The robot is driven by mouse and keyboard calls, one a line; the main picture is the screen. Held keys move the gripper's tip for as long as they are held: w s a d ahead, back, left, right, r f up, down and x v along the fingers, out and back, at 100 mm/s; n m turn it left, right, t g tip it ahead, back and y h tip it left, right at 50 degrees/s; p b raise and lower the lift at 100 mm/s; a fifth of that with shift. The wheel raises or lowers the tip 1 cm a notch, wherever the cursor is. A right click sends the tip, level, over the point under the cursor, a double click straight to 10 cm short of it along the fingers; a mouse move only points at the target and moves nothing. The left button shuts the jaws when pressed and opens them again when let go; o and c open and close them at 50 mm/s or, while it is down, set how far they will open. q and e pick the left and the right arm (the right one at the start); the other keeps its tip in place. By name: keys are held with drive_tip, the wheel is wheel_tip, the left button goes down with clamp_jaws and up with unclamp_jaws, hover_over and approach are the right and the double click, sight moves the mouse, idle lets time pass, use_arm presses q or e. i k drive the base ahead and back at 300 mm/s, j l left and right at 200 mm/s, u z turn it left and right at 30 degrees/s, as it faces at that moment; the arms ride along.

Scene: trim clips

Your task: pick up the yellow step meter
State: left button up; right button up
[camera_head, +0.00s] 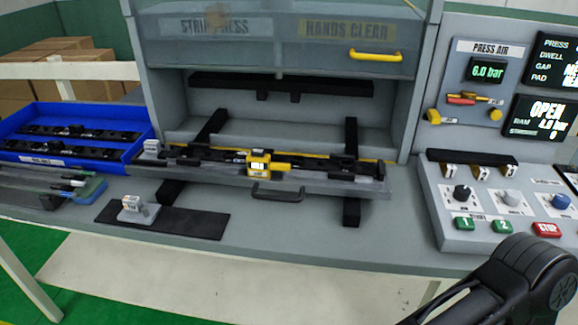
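The yellow step meter (261,168) is a small yellow block with a pale display face. It sits at the middle of the long dark trim strip (205,157) on the pulled-out press tray (225,176), just above the tray's black handle. A black part of my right arm (525,275) shows at the bottom right, well away from the meter. No gripper fingers can be made out on it. My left arm and gripper are not in view.
A blue bin (70,160) with dark strips stands at the left. A small grey block (135,210) sits on a black mat (190,223). The press guard with a yellow handle (375,55) is above the tray. A control panel (500,205) stands at the right.

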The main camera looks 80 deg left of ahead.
sight(258, 167)
drive_tip(key=l+u, duration=0.2)
drive_tip(key=u, duration=2.85)
